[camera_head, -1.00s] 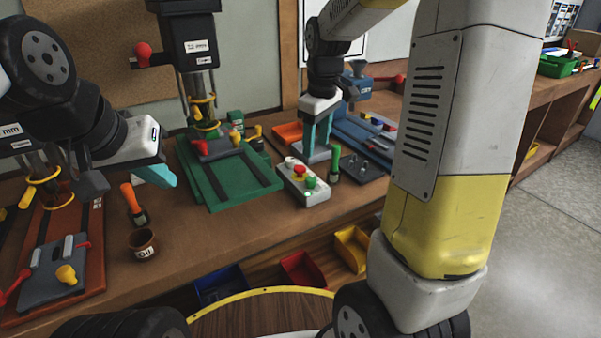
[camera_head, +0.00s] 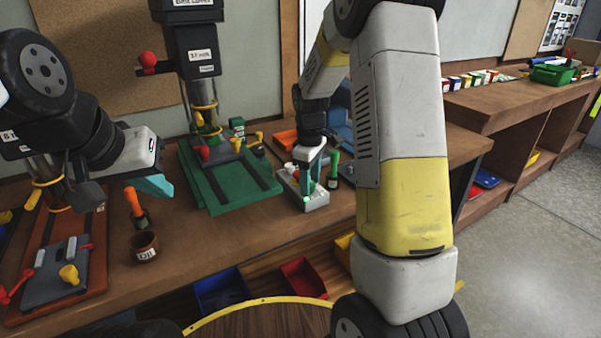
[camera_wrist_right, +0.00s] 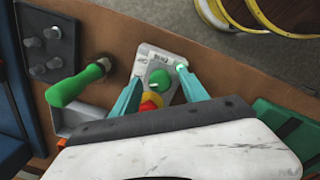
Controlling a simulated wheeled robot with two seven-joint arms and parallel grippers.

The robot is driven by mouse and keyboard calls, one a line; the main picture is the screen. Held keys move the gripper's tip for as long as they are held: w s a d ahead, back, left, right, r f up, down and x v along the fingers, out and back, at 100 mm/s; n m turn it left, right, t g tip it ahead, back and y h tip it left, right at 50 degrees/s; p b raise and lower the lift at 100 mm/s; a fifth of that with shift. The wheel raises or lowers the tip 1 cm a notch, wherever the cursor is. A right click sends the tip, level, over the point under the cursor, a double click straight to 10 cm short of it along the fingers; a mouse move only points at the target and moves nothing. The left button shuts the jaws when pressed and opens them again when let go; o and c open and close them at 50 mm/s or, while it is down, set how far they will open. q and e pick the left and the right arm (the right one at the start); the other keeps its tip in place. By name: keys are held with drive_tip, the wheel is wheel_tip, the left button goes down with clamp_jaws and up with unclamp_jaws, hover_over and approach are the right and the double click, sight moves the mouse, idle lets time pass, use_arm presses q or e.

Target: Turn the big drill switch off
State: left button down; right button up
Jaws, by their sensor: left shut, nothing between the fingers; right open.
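The switch box (camera_head: 318,202) is a light grey control box on the bench, right of a green-based drill press (camera_head: 222,178). In the right wrist view, the box (camera_wrist_right: 148,56) carries a green button (camera_wrist_right: 161,82) and a red button with a yellow surround (camera_wrist_right: 151,100), partly hidden by my wrist. My right gripper (camera_head: 309,185) is over the box, pointing down. Its teal fingers (camera_wrist_right: 160,64) are open, one on each side of the buttons; contact cannot be told. My left gripper (camera_head: 154,186) is shut and empty above the bench, left of the green base.
A red-based drill press (camera_head: 88,255) stands at the left. An oil cup (camera_head: 144,247) and an orange-handled tool (camera_head: 134,203) stand near my left gripper. A green-handled tool (camera_head: 334,165) stands close beside the box. Blue (camera_head: 220,292) and red (camera_head: 303,278) bins sit below the bench edge.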

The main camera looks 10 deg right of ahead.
clamp_jaws()
drive_tip(key=shift+m, duration=0.5)
drive_tip(key=m, duration=0.4)
drive_tip(key=shift+m, duration=0.4)
drive_tip(key=m, duration=0.6)
drive_tip(key=shift+a, duration=0.1)
idle(0.3)
unclamp_jaws()
